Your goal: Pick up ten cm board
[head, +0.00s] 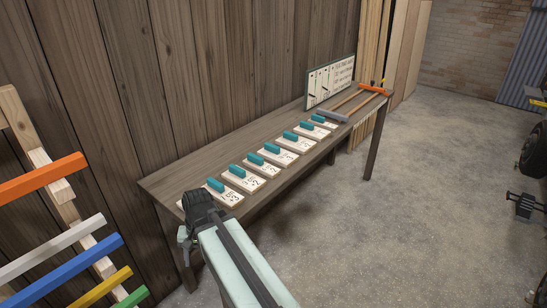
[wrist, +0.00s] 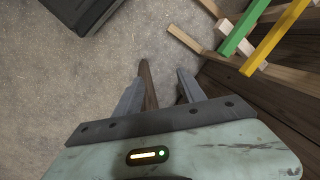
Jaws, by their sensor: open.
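Several pale boards with teal handles lie in a row along the wooden table (head: 160,186). The marks are too small for me to tell which is the ten cm board. My gripper (wrist: 160,84) is open and empty in the wrist view, pointing down toward the concrete floor. A brown wooden table leg shows between its fingers in the picture. In the head view, my arm's end is beside the near end of the table and partly covers the nearest board's surroundings. No board shows in the wrist view.
A rack with coloured bars, including an orange bar (head: 42,176) and a blue bar (head: 62,270), stands at the left. Open concrete floor (head: 420,190) lies to the right.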

